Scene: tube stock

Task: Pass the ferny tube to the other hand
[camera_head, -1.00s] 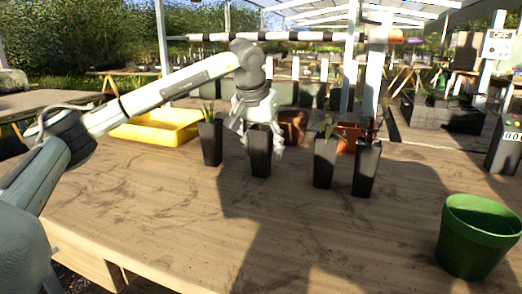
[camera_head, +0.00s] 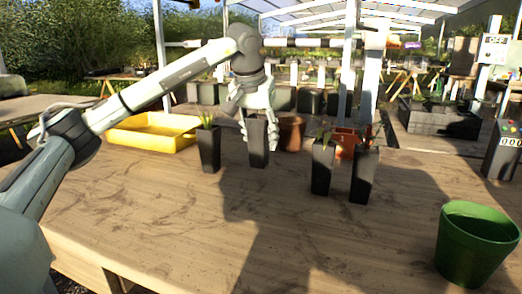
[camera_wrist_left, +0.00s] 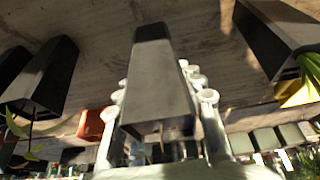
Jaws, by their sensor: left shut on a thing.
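My left gripper (camera_head: 257,118) is shut on a dark, square, tapered tube (camera_head: 258,150) and holds it upright from above, just over the table. In the left wrist view this tube (camera_wrist_left: 157,75) sits between the fingers. Its plant is hidden by the gripper, so I cannot tell whether it is ferny. A similar tube with spiky green leaves (camera_head: 209,149) stands to its left. To its right stand a tube with green leaves (camera_head: 322,170) and a tube with a thin, darker plant (camera_head: 364,176). My right gripper is not in view.
A yellow tray (camera_head: 150,133) lies at the back left. Terracotta pots (camera_head: 291,135) stand behind the tubes. A green pot (camera_head: 474,245) is at the front right, with a dark box with buttons (camera_head: 503,155) behind it. The wooden table's (camera_head: 170,225) front middle is clear.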

